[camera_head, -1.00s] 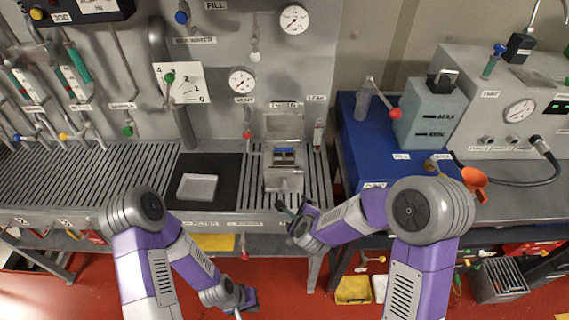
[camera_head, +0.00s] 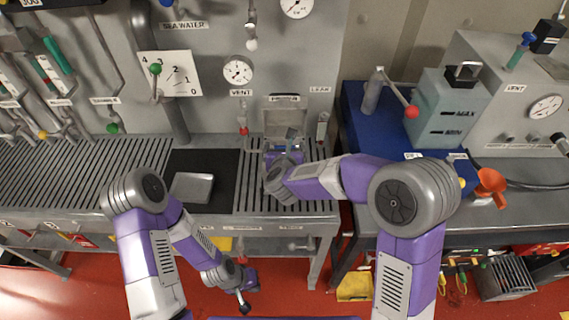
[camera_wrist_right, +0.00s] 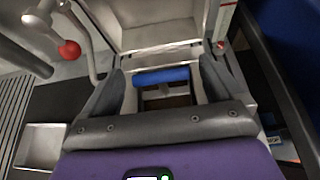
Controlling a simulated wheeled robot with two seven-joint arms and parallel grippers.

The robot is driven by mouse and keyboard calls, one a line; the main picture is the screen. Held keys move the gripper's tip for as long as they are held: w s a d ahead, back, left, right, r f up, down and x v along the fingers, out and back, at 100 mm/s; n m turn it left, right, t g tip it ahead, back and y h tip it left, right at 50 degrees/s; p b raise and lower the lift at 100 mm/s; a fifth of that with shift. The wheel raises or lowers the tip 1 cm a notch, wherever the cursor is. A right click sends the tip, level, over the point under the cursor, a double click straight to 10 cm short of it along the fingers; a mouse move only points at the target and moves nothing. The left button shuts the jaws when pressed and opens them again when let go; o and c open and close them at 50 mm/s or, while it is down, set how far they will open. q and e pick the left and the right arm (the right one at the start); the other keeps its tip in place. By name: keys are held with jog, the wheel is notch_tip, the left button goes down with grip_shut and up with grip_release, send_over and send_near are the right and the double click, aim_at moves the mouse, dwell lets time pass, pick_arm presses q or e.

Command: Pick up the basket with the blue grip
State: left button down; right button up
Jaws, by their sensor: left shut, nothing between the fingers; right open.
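The basket sits in an open metal chamber (camera_head: 268,142) on the slatted bench. Its blue grip (camera_wrist_right: 161,76) shows as a horizontal bar in the right wrist view, with the dark basket opening (camera_wrist_right: 166,98) below it. My right gripper (camera_head: 291,138) is over the chamber and hides much of the basket in the head view. In the wrist view its open fingers (camera_wrist_right: 160,68) stand on either side of the blue grip, with gaps at both ends. My left gripper (camera_head: 243,303) is shut and empty, low in front of the bench.
The chamber's raised lid (camera_head: 285,108) stands behind it. A red-knobbed valve (camera_head: 244,131) is close on the left. A shallow tray (camera_head: 192,188) lies on a black mat (camera_head: 216,166). A blue unit (camera_head: 352,105) stands to the right.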

jog(key=shift+w+f, duration=0.25)
jog(key=shift+w, duration=0.3)
jog(key=c, duration=1.6)
